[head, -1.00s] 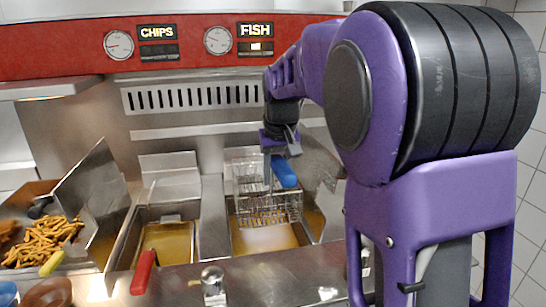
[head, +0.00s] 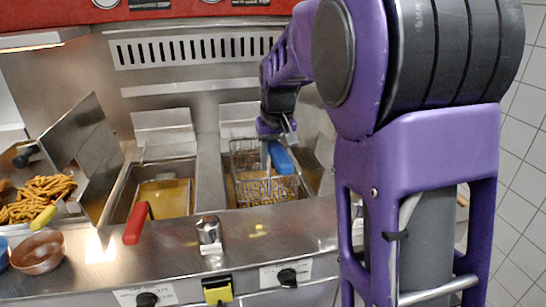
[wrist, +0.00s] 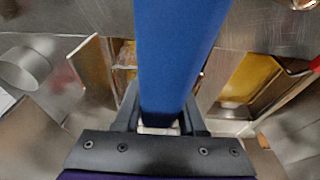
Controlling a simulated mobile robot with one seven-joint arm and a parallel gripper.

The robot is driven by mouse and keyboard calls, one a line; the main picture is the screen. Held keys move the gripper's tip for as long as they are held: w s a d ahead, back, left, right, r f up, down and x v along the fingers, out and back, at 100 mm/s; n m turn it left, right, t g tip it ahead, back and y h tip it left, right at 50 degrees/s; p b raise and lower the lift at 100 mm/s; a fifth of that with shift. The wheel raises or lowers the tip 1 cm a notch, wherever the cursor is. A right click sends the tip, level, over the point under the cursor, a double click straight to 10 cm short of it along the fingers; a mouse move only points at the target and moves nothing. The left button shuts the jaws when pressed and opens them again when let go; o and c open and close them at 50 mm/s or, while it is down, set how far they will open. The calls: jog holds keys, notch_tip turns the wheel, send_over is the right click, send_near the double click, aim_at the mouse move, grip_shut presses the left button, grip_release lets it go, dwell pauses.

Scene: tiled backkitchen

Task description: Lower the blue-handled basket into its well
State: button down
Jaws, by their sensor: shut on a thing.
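The wire basket (head: 248,165) with the blue handle (head: 281,157) is at the right-hand well (head: 231,201), upright or nearly so. Its lower part appears to be inside the well opening, with golden oil visible through the mesh; I cannot tell how deep it is or whether it rests on anything. My gripper (head: 275,130) is shut on the blue handle from above. In the wrist view the blue handle (wrist: 178,55) runs between the fingers of my gripper (wrist: 160,112) and hides much of the basket.
The left well (head: 163,197) holds golden oil, and a red handle (head: 137,224) sticks out in front of it. A tray of chips (head: 38,198) is at the left. A metal knob (head: 209,230) and a bowl (head: 38,253) stand on the front counter.

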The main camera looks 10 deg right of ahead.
jog(key=b, duration=0.5)
send_over(272, 210)
jog(key=f, duration=0.8)
jog(key=shift+s+f, duration=0.2)
jog(key=shift+s, duration=0.15)
jog(key=shift+f, duration=2.5)
jog(key=shift+c, duration=2)
grip_release()
